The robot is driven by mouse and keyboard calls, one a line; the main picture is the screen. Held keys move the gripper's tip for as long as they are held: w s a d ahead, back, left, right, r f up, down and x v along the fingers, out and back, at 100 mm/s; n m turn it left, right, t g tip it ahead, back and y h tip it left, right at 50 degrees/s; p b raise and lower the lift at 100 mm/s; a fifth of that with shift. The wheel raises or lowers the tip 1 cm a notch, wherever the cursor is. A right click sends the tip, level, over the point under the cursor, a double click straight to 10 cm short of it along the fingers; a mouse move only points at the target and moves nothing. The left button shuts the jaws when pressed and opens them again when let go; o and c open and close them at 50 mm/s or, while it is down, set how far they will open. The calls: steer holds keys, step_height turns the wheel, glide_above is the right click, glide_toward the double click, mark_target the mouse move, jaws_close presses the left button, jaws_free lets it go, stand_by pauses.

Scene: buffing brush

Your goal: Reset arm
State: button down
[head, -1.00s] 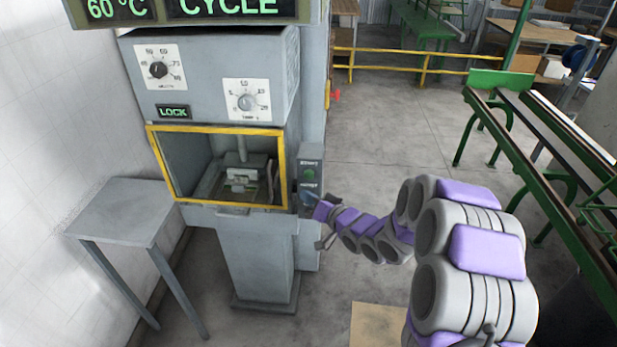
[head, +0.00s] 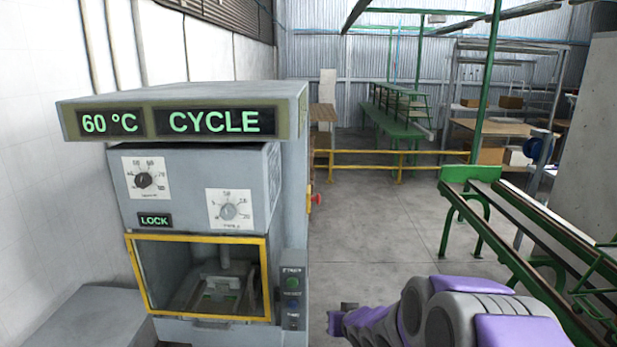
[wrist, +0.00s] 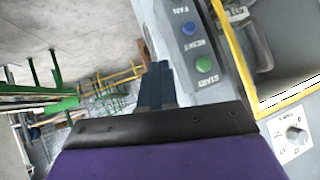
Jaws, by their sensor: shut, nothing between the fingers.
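My gripper (head: 338,318) is at the lower middle of the head view, to the right of the grey machine (head: 196,190) and apart from its button panel (head: 292,295). In the wrist view my gripper (wrist: 158,80) shows its dark fingers together, shut and empty, beside the button panel (wrist: 195,45) with its green and blue buttons. My purple and grey arm (head: 440,318) reaches in from the lower right. The machine's display reads "60 °C" and "CYCLE", and a smaller one reads "LOCK".
A yellow-framed window (head: 200,277) is on the machine's front. A grey side table (head: 85,318) stands at the lower left. A green rail frame (head: 520,225) is on the right, and a yellow barrier (head: 400,160) crosses the back. The floor between them is clear.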

steer(key=s+d+r+g+h, duration=0.25)
steer(key=s+d, duration=0.35)
steer(key=s, duration=0.4)
steer(key=s+d+r+m+g+h, duration=0.1)
steer(key=s+g, duration=0.8)
steer(key=s, duration=2.4)
step_height(320, 180, up, 2)
steer(key=shift+s, duration=0.15)
